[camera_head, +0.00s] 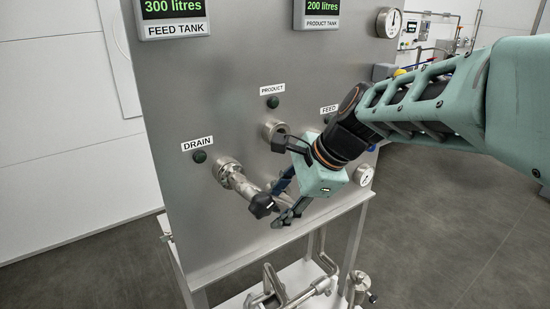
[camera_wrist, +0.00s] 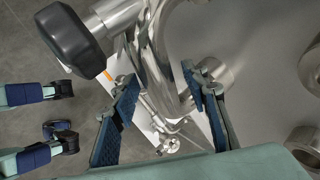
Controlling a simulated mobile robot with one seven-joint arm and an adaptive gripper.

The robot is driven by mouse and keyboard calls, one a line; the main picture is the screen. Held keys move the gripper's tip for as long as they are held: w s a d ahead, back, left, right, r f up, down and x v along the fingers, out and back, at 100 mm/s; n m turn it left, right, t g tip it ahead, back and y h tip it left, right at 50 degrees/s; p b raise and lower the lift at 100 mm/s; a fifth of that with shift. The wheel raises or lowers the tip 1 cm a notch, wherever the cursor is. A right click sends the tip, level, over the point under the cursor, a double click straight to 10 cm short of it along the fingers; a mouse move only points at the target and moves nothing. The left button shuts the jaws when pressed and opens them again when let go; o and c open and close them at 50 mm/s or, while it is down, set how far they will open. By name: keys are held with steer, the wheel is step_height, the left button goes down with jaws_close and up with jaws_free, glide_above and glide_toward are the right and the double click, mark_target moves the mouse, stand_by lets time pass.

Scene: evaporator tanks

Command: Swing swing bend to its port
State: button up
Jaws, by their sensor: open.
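The swing bend (camera_head: 243,186) is a shiny steel pipe on the front of the steel panel, running from the flange beneath the DRAIN label down to the right. A black knob (camera_head: 262,205) is at its lower end. In the wrist view the bend (camera_wrist: 150,45) and the black knob (camera_wrist: 70,38) fill the upper left. My gripper (camera_head: 282,198) is beside the bend; in the wrist view its two blue-padded fingers (camera_wrist: 162,95) are apart, with bent pipe showing between them. I cannot tell whether they touch it. The PRODUCT port (camera_head: 275,130) is a short steel stub; the FEED port is hidden behind my arm.
Green-black buttons sit by the labels, including the DRAIN button (camera_head: 199,156). Litre displays (camera_head: 173,17) are above. Pipework (camera_head: 275,292) lies on the frame's lower shelf. Floor is clear to the right.

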steer(key=shift+c, duration=0.4)
jaws_close()
steer(key=shift+w+r, duration=0.1)
